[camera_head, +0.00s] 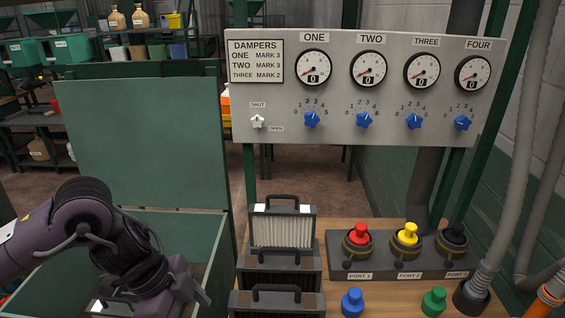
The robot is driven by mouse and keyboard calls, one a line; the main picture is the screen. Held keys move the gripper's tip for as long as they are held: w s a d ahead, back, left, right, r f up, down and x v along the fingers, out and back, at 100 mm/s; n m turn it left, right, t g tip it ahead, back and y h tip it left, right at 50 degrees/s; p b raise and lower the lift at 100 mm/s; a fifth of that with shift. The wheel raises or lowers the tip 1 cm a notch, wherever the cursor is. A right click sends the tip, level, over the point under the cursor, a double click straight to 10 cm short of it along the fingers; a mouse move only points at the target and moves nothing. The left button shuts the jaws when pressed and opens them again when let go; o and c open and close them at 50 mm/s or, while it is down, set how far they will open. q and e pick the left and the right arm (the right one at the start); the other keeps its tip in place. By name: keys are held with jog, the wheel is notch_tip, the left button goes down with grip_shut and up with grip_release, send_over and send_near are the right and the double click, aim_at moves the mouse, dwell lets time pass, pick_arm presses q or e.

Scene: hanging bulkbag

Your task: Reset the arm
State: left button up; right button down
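My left arm (92,235) comes in from the left and bends down over the open green bin (205,235). Its wrist reaches the bottom edge of the view, and its gripper fingers do not show. My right arm and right gripper are not in view. I cannot see whether either gripper holds anything.
A grey panel (330,150) carries gauges, blue knobs and a white switch (257,121). Below, a wooden bench (330,285) bears filter cartridges (282,228), a port block (385,275) with red, yellow and black plugs, and loose blue (352,303) and green (434,302) plugs. Grey hoses hang right.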

pick_arm(q)
jog(key=w+d+r+n+t+h, duration=0.15)
jog(key=d+t+h, duration=0.5)
jog(key=d, duration=1.15)
jog(key=w+a+f+n+t+y, duration=0.1)
jog(key=a+f+n+t+y, duration=0.25)
jog(key=a+n+y, duration=0.55)
jog(key=s+a+f+n+g+y, duration=0.2)
jog(key=s+a+f+n+g, duration=0.4)
jog(key=s+a+f, duration=0.55)
notch_tip(320, 180, down, 28)
jog(key=s+a+f+g, duration=0.1)
jog(key=s+a+g, duration=0.1)
jog(key=s+a+f, duration=0.1)
jog(key=s+f, duration=0.8)
jog(key=s, duration=0.1)
jog(key=s+a+f+b, duration=0.1)
jog(key=s+a+f, duration=0.1)
jog(key=s+f, duration=0.7)
jog(key=shift+s+a+f+g+b, duration=0.3)
jog(key=shift+s+f+g, duration=0.1)
jog(key=shift+f, duration=0.25)
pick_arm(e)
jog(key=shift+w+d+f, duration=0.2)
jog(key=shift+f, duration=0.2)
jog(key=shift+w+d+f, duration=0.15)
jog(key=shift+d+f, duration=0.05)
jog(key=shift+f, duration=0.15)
